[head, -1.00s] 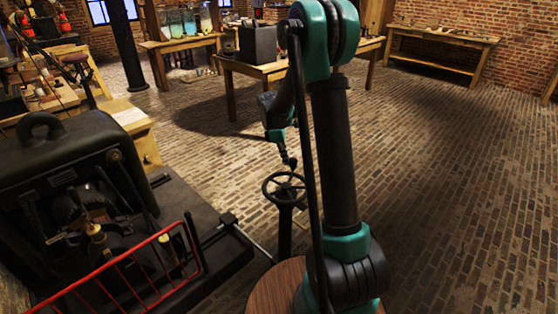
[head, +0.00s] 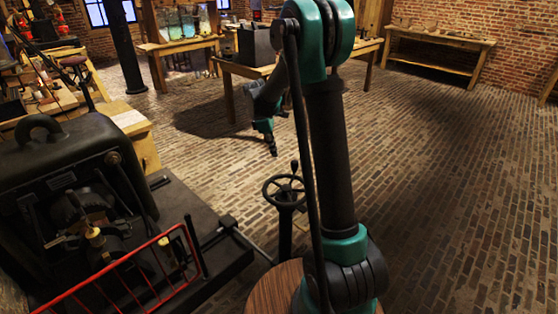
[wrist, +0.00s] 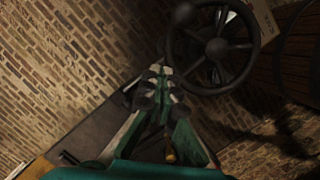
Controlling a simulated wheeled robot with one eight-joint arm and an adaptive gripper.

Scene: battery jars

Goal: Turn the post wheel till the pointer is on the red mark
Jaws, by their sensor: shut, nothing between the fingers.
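The post wheel (head: 284,190) is a dark spoked handwheel on a dark upright post, in front of my arm's base in the head view. Its upright handle (head: 294,167) stands at the far rim. The wheel also shows at the upper right of the wrist view (wrist: 217,48). My gripper (head: 273,151) is shut and empty, above and slightly left of the wheel and apart from it. Its closed fingertips show in the wrist view (wrist: 157,73), left of the wheel rim. A small pale patch shows past the rim there; I cannot make out a pointer or red mark.
A dark machine (head: 75,185) with a red rail (head: 115,268) stands at the left. A wooden table with a dark box (head: 259,47) is behind the wheel. The brick floor to the right (head: 450,190) is clear.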

